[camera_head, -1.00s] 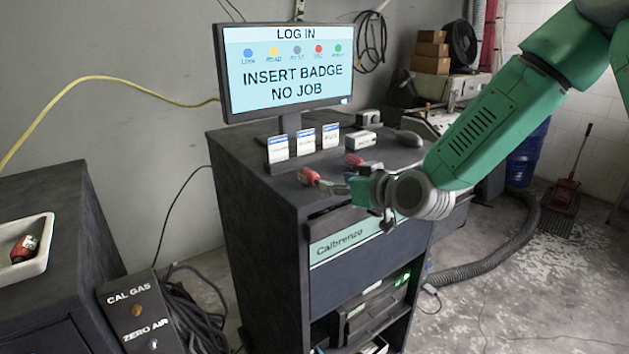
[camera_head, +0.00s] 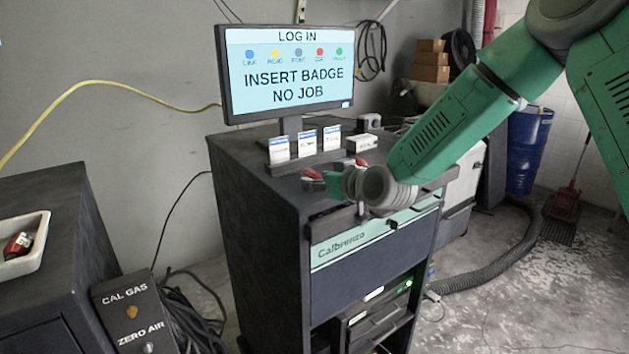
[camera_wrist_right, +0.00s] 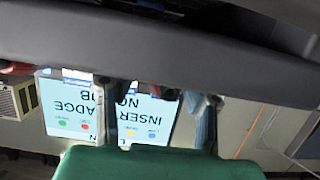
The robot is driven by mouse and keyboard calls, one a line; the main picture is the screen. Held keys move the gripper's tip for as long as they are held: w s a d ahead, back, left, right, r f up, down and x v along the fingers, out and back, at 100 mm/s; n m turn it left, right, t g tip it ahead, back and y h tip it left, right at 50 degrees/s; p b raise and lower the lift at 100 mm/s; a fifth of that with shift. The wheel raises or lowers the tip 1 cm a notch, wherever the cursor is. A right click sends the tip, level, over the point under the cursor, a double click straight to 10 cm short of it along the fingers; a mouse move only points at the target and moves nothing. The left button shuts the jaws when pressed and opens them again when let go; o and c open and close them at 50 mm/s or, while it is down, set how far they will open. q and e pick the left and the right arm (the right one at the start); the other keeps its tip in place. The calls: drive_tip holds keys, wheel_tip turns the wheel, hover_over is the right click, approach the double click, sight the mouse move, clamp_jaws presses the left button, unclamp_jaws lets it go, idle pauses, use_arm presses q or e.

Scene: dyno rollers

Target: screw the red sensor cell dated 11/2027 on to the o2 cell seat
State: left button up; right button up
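A red cell-like part (camera_head: 312,174) shows on the cart top, partly hidden behind my right gripper (camera_head: 324,186); whether they touch is unclear. A second red part (camera_head: 356,161) lies farther back on the cart top. Another red part with a white label (camera_head: 18,244) lies in the pale tray (camera_head: 40,238) at the left. Dates on the red parts are too small to read. I cannot make out the O2 cell seat. My right gripper is over the cart's front edge, its fingers too small and covered to judge. My left gripper is out of view.
The Calbrenzo cart (camera_head: 250,210) carries a monitor (camera_head: 288,72) reading "INSERT BADGE NO JOB", and several white cards (camera_head: 306,143). A white box (camera_head: 361,142) stands behind. In the right wrist view, a dark bar (camera_wrist_right: 160,50) covers much of the picture. A CAL GAS panel (camera_head: 125,300) is at lower left.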

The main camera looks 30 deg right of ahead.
sight(316, 174)
drive_tip(key=shift+a, duration=0.25)
clamp_jaws()
drive_tip(key=shift+a+r, duration=0.15)
drive_tip(key=shift+a, duration=0.25)
drive_tip(key=shift+r+p, duration=0.4)
drive_tip(key=shift+d+r+p, duration=0.55)
drive_tip(key=shift+r+p, duration=0.1)
drive_tip(key=shift+r, duration=0.1)
drive_tip(key=shift+a+r+p, duration=0.25)
drive_tip(key=shift+r+p, duration=0.15)
drive_tip(key=shift+r, duration=0.2)
drive_tip(key=shift+a+r+p, duration=0.2)
drive_tip(key=shift+r+p, duration=0.2)
drive_tip(key=shift+r, duration=0.15)
drive_tip(key=shift+d+r+p, duration=0.15)
drive_tip(key=shift+r+p, duration=0.25)
drive_tip(key=shift+r, duration=0.15)
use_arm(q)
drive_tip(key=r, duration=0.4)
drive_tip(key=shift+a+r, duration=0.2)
use_arm(e)
drive_tip(key=shift+d, duration=0.15)
